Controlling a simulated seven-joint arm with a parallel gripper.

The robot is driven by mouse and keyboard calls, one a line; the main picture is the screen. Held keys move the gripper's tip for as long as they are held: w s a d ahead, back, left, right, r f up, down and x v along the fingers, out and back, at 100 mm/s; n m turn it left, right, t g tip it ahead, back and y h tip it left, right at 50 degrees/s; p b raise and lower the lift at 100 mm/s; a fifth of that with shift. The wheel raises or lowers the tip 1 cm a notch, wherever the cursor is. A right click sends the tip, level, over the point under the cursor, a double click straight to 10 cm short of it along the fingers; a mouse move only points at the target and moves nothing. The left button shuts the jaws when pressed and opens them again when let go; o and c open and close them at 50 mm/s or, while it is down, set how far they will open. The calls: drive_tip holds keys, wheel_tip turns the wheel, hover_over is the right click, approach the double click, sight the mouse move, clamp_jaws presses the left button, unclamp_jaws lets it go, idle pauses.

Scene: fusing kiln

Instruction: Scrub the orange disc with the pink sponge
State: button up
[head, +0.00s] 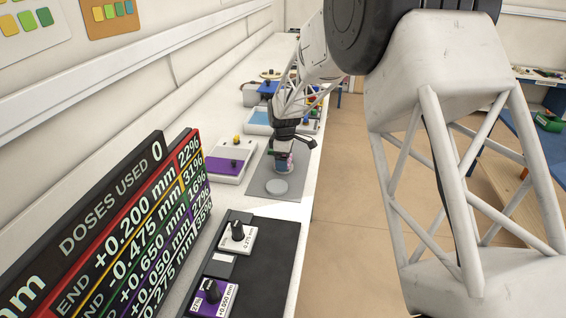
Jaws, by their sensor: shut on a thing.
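My gripper (284,153) is small in the head view, pointing down over a grey mat (261,180) on the white bench. I cannot make out an orange disc.
A white tray with a purple panel (224,165) stands left of the mat. A blue-topped tray (257,117) is behind. A black panel with knobs (262,262) lies nearer. A large "DOSES USED" display board (110,245) stands at the left. The bench's right edge is close to the mat.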

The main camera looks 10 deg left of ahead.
drive_tip(key=shift+w, duration=0.8)
drive_tip(key=shift+s, duration=2.15)
drive_tip(key=shift+w, duration=2.1)
drive_tip(key=shift+s, duration=0.1)
drive_tip(key=shift+s, duration=2)
drive_tip(key=shift+w, duration=0.15)
drive_tip(key=shift+w, duration=1.95)
